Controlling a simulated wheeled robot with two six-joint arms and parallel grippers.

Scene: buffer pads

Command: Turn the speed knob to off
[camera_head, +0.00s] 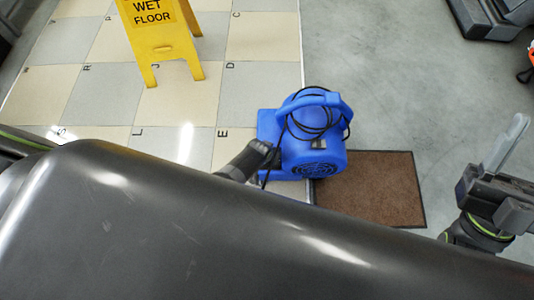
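A blue blower (330,157) with a loop handle and a black coiled cord stands on the floor near the middle of the head view. A small grey panel (319,143) shows on its top. The speed knob is too small to make out clearly. My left gripper (266,152) appears as a dark shape at the blower's left side, close to or touching it; its fingers are not clear. My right gripper (515,178) is at the right edge, fingers apart and empty, away from the blower.
A brown mat (385,190) lies to the right of the blower. A yellow wet-floor sign (160,40) stands on the tiled floor (110,95) at upper left. A dark object (490,18) is at the top right. Grey concrete (400,90) between is clear.

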